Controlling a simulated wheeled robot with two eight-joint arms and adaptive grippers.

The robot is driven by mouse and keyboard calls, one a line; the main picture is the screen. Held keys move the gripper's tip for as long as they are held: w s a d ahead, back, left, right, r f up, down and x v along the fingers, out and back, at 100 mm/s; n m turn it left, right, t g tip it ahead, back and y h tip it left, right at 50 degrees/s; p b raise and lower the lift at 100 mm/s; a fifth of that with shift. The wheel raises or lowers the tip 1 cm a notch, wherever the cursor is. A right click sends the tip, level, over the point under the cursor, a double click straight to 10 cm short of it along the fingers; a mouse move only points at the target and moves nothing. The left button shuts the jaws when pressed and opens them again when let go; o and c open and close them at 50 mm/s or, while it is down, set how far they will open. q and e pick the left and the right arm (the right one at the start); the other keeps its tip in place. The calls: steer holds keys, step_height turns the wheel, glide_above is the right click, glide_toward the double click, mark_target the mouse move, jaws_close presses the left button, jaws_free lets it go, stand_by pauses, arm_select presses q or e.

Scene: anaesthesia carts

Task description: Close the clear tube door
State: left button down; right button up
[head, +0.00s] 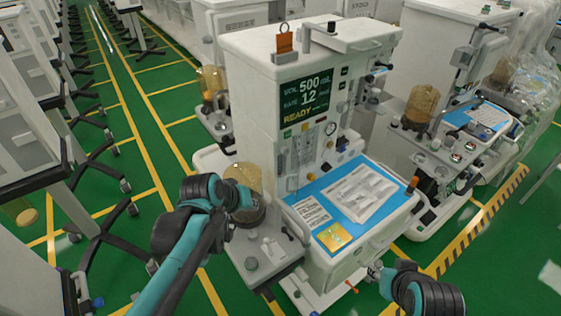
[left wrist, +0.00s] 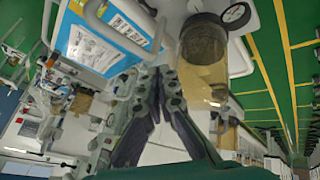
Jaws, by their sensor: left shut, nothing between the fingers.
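The front cart (head: 270,110) has a panel of clear upright tubes (head: 303,150) below its lit screen. I cannot make out the clear tube door's edge or how far it stands open. My left gripper (head: 246,196) is in front of the amber canister at the cart's left side, left of the tubes, mostly hidden by my wrist. In the left wrist view its dark fingers (left wrist: 160,75) come together with nothing between them. My right gripper (head: 375,270) is low by the cart's front right corner, small and partly hidden by its wrist.
The amber canister (head: 243,180) also shows in the left wrist view (left wrist: 203,80), right of the fingers. A blue mat (head: 350,195) with papers covers the worktop. Another cart (head: 440,150) stands at right; a row of carts lines the left. Green floor between is clear.

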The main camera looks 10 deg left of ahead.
arm_select(q)
steer(key=w+r+n+p, duration=0.1)
steer(key=w+r+p, duration=0.2)
steer(key=w+r, duration=0.15)
steer(key=shift+h, duration=0.4)
steer(key=b+x, duration=0.1)
steer(key=x, duration=0.3)
steer(key=w+d+r+b+x, duration=0.1)
steer(key=x, duration=0.3)
steer(key=d+b+x, duration=0.1)
steer(key=x, duration=0.3)
steer(key=shift+w+f, duration=0.1)
steer(key=shift+w, duration=0.25)
steer(key=shift+w+d, duration=0.15)
steer(key=shift+d, duration=0.2)
arm_select(e)
steer(key=shift+w+r, duration=0.2)
steer(key=shift+r, duration=0.55)
arm_select(q)
steer(key=shift+d, duration=0.15)
